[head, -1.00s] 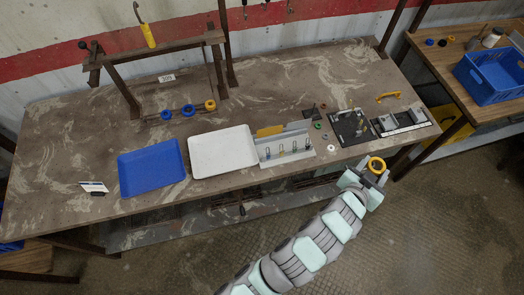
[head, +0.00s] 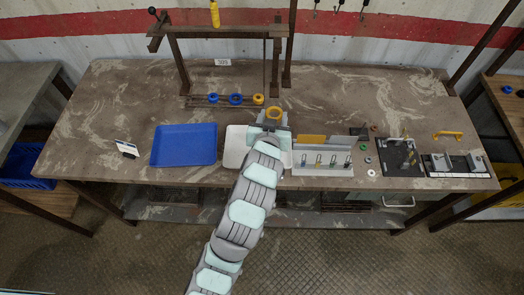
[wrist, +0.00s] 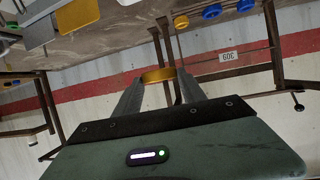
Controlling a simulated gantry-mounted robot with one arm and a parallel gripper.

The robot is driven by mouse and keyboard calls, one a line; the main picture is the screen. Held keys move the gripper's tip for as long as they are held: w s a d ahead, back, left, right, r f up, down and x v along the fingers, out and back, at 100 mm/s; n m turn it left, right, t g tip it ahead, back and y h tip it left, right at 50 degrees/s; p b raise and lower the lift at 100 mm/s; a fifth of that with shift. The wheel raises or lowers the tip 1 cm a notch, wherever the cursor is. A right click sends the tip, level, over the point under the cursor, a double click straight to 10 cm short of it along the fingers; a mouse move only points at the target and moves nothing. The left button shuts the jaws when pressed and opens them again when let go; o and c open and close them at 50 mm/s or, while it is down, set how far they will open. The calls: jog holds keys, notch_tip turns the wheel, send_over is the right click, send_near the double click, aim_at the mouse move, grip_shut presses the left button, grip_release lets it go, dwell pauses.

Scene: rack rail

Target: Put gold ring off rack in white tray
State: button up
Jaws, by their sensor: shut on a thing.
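My gripper (head: 274,117) is shut on a gold ring (head: 274,112), which also shows between the fingers in the wrist view (wrist: 158,74). It holds the ring above the back part of the white tray (head: 236,147). My arm hides the middle of the tray. The low rack rail (head: 205,102) stands behind the tray with two blue rings (head: 236,99) (head: 213,99) and another gold ring (head: 258,99) on it. The rail's rings also show in the wrist view at the top.
A blue tray (head: 184,145) lies left of the white tray. A grey fixture with pegs (head: 322,170) and a yellow block stands close on the right. A brown frame (head: 222,31) rises behind the rail.

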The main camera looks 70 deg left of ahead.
notch_tip(320, 180, down, 20)
jog(key=shift+r, duration=0.2)
jog(key=shift+f, duration=0.1)
jog(key=o, duration=1.4)
jog(key=shift+c, duration=0.2)
